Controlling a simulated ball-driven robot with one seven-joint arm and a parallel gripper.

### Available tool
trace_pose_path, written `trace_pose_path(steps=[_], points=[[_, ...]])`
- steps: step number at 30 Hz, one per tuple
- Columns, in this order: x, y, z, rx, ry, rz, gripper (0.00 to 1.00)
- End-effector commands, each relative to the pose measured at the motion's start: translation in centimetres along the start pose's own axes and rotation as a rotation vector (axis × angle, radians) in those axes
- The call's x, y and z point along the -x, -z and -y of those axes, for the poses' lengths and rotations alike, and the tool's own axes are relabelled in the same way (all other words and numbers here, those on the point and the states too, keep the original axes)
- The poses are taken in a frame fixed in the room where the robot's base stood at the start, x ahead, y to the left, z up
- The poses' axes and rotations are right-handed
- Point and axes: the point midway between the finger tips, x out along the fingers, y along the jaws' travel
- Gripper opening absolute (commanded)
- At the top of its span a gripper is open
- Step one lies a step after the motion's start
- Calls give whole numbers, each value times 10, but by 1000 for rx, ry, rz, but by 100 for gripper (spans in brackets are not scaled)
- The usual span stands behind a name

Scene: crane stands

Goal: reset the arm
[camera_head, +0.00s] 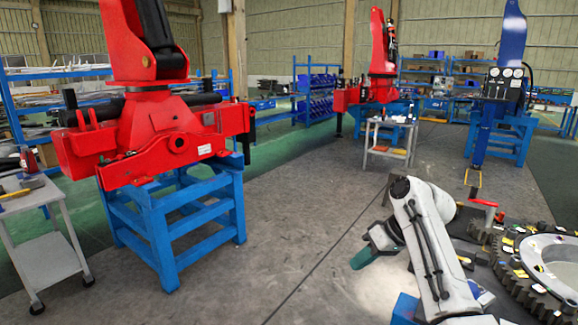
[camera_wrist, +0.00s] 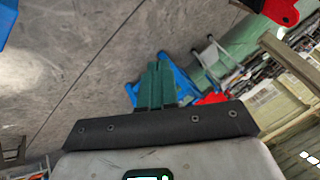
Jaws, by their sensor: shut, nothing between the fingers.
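My white arm (camera_head: 428,235) is bent at the lower right of the head view, with its elbow up. My gripper (camera_head: 362,258) hangs in front of it to the left, over the bare floor. Its dark green fingers are together, with nothing between them. In the wrist view my gripper (camera_wrist: 156,84) points away from the camera, its fingers side by side and touching nothing that I can see. The wrist view is tilted, with floor at the left and the hall at the right.
A large toothed ring (camera_head: 547,262) with small coloured pieces lies close right of my arm. A red crane (camera_head: 165,140) on a blue stand (camera_head: 190,215) and a grey trolley (camera_head: 45,235) are at the left. Another trolley (camera_head: 390,143) stands farther back. The middle floor (camera_head: 290,210) is clear.

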Motion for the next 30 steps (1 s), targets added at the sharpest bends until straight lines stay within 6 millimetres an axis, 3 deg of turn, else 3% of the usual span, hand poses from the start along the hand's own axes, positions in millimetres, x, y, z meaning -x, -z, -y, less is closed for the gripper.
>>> trace_pose_path(steps=[8, 14, 17, 22, 30], points=[[-37, -40, -12, -27, -29, 22, 0], [-75, -90, -24, -63, -66, 45, 0], [-100, -129, -30, -92, -94, 62, 0], [-140, -216, -38, -155, -163, 95, 0], [-170, -359, -32, -260, -291, 146, 0]])
